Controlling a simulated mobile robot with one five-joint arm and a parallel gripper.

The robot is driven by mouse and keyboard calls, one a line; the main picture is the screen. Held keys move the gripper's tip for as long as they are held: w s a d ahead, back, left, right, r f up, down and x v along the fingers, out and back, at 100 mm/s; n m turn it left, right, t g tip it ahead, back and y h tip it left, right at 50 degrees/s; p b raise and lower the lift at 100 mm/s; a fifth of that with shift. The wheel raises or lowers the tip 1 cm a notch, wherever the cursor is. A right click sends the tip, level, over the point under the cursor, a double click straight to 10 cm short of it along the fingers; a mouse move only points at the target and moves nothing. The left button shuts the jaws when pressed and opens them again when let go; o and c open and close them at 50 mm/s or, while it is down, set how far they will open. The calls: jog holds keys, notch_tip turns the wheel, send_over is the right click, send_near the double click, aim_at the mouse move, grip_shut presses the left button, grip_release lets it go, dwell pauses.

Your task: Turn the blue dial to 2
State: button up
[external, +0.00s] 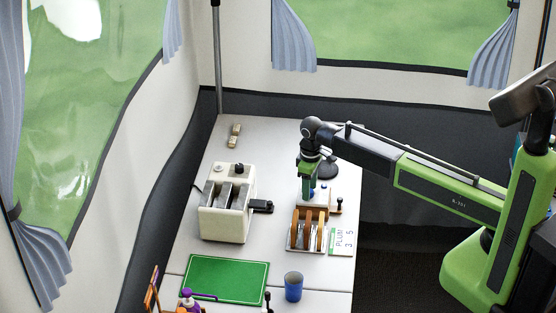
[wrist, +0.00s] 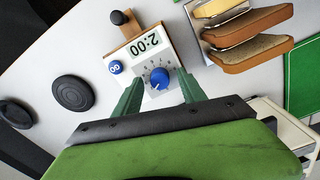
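The blue dial (wrist: 159,80) sits on the white face of a small timer unit (wrist: 168,58), with small marks around it; the number it points at is too small to read. The unit's display reads 2:00, upside down in the wrist view. A separate blue button (wrist: 115,67) is beside the display. My gripper (wrist: 160,85) is open, its green fingers on either side of the dial; I cannot tell whether they touch it. In the external view my gripper (external: 308,188) points down over the unit and mostly hides the dial.
A toast rack (external: 291,246) with brown slices stands close in front of the unit. A white toaster (external: 226,222) is to the left. A green board (external: 225,278), blue cup (external: 293,287) and PLUM card (external: 341,241) are nearer. A black disc (wrist: 72,93) lies beside the unit.

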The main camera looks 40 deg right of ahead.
notch_tip(320, 180, up, 18)
jog(key=p, duration=1.7)
jog(key=shift+f, duration=0.25)
jog(key=s+d+f+m+b, duration=0.1)
jog(key=s+d+f+b, duration=0.1)
jog(key=d, duration=0.4)
jog(key=s+d+f+m+b, duration=0.1)
jog(key=s+d+f+b, duration=0.1)
jog(key=d, duration=0.5)
jog(key=s+d+f+m+b, duration=0.1)
jog(key=s+d+m, duration=0.3)
jog(key=s+d, duration=0.3)
jog(key=s, duration=0.4)
jog(key=shift+f, duration=0.25)
